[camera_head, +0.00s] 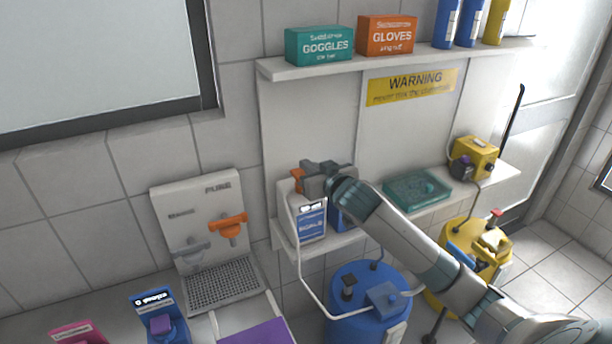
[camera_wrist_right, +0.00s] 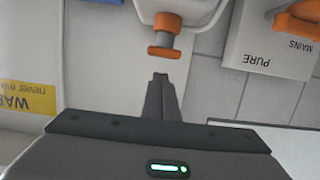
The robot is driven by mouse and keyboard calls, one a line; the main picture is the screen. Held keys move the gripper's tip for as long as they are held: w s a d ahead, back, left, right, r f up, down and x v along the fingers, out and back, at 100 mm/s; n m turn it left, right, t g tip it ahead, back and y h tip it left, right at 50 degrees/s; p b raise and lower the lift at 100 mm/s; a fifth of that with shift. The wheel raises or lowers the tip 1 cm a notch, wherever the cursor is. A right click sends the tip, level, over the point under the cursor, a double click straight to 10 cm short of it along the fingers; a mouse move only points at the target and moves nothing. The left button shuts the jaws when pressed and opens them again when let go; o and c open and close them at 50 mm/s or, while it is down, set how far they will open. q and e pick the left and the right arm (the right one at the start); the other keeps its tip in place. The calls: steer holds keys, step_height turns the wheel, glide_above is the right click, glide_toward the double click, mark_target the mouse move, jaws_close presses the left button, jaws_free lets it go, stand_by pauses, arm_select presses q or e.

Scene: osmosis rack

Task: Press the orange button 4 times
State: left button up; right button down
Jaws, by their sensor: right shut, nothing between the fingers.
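The orange button (camera_wrist_right: 165,50) sticks out from a white dosing unit (camera_wrist_right: 203,10) in the right wrist view. In the head view its orange part (camera_head: 297,176) shows just left of my right gripper, partly hidden by it. The unit with a blue label (camera_head: 312,226) stands on the lower shelf. My right gripper (camera_head: 306,182) is shut and empty. In the right wrist view its closed fingertips (camera_wrist_right: 160,76) point at the button, with a small gap apparent between them. My left gripper is not in view.
A white "PURE" panel with an orange tap (camera_head: 228,227) stands to the left. A teal tray (camera_head: 418,188) and a yellow pump (camera_head: 474,157) are on the shelf to the right. A blue drum (camera_head: 362,275) stands below. Boxes of goggles (camera_head: 319,45) and gloves (camera_head: 387,35) sit above.

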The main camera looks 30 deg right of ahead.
steer(key=b+v, duration=0.3)
steer(key=v, duration=0.5)
steer(key=shift+s+d, duration=0.15)
steer(key=shift+s, duration=0.15)
steer(key=shift+b, duration=0.3)
